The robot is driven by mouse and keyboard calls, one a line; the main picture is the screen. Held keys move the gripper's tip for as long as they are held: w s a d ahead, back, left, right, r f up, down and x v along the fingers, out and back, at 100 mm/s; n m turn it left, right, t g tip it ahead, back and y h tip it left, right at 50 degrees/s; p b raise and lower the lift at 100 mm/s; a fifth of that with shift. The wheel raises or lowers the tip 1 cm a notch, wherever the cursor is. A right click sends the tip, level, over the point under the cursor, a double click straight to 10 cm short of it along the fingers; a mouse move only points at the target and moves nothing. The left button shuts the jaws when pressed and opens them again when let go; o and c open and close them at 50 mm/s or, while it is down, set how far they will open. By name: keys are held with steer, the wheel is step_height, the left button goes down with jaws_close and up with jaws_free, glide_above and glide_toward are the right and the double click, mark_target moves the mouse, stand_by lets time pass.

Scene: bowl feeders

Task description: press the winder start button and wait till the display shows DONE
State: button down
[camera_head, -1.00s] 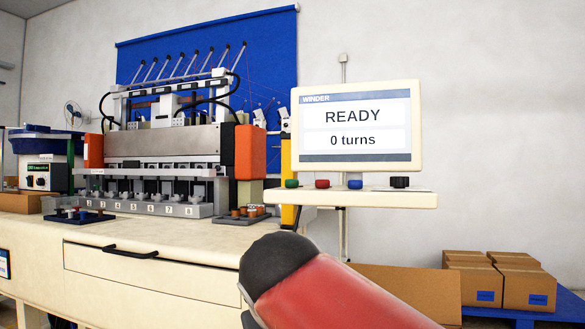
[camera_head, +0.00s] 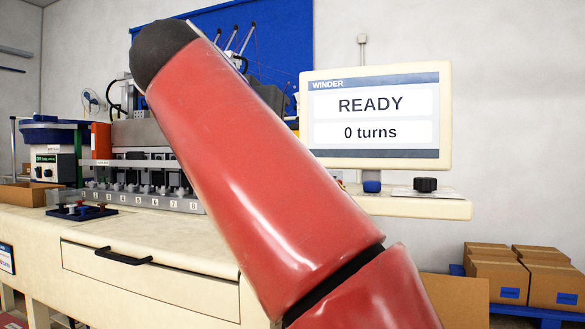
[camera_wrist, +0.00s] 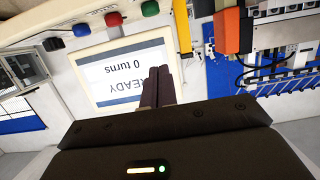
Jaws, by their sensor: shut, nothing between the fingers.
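The winder display (camera_head: 376,118) reads READY and 0 turns; it also shows upside down in the wrist view (camera_wrist: 122,72). Below it is the button shelf (camera_head: 420,205) with a blue button (camera_head: 372,187) and a black knob (camera_head: 425,184). My red arm hides the green and red buttons in the head view. The wrist view shows the green button (camera_wrist: 150,8), red button (camera_wrist: 114,19) and blue button (camera_wrist: 81,29) at the top. My gripper (camera_wrist: 158,72) is shut and empty, its tips overlapping the display's edge in that view, apart from the buttons.
The winding machine (camera_head: 150,180) stands on the bench (camera_head: 150,235) at left, partly behind my arm. An orange block (camera_wrist: 226,30) of the machine is right of my fingers in the wrist view. Cardboard boxes (camera_head: 497,275) sit at lower right.

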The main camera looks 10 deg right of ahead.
steer(key=shift+d, duration=0.1)
steer(key=x, duration=0.9)
steer(key=shift+w, duration=0.1)
steer(key=shift+w+d+f, duration=0.1)
steer(key=shift+w+f, duration=0.05)
steer(key=shift+f, duration=0.25)
steer(key=shift+w+d+f, duration=0.1)
steer(key=shift+w+f, duration=0.1)
steer(key=shift+f, duration=0.25)
steer(key=shift+f+b, duration=0.45)
steer(key=shift+f, duration=0.85)
